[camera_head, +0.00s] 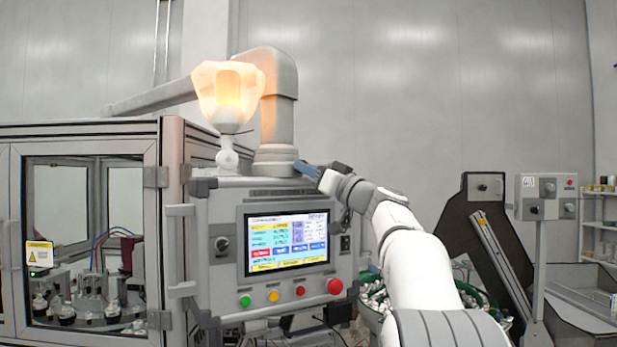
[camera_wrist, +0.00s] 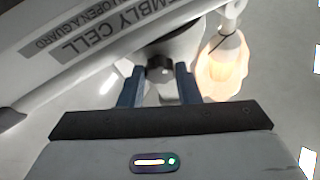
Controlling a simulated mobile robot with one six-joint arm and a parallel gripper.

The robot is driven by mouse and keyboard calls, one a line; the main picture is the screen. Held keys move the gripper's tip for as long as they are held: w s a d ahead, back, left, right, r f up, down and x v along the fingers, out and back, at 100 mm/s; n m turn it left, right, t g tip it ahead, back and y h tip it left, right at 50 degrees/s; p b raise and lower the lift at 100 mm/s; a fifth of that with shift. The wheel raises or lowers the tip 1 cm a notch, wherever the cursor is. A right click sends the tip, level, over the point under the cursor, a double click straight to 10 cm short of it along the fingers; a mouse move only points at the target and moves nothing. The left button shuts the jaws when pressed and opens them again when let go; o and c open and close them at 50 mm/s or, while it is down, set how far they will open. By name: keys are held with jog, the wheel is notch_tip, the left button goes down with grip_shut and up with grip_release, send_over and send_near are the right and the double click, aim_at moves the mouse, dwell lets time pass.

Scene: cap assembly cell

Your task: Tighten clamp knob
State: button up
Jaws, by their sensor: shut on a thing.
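The clamp knob (camera_wrist: 160,65) is small and dark, with lobes, and shows between my fingertips in the wrist view. It sits on the grey post base (camera_wrist: 178,48) on top of the control panel housing. My gripper (camera_wrist: 160,73) has one blue-grey finger on each side of the knob and is shut on it. In the head view my gripper (camera_head: 306,169) reaches the foot of the grey support column (camera_head: 275,150) from the right. The knob itself is hidden there behind my gripper.
A lit orange-white lamp (camera_head: 229,92) stands just left of the column. Below is the control panel with a screen (camera_head: 287,241) and coloured buttons. A glass-doored machine cabinet (camera_head: 88,235) is at left. A green-rimmed bin of caps (camera_head: 374,297) lies behind my arm.

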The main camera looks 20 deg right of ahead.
jog(key=m+h+b, duration=0.1)
jog(key=m, duration=0.1)
jog(key=m+h, duration=0.1)
jog(key=m, duration=0.2)
jog(key=shift+a+t+h+b, duration=0.1)
jog(key=shift+t+h+b, duration=0.2)
jog(key=shift+t+b, duration=0.1)
jog(key=o, duration=1)
jog(key=shift+s, duration=0.1)
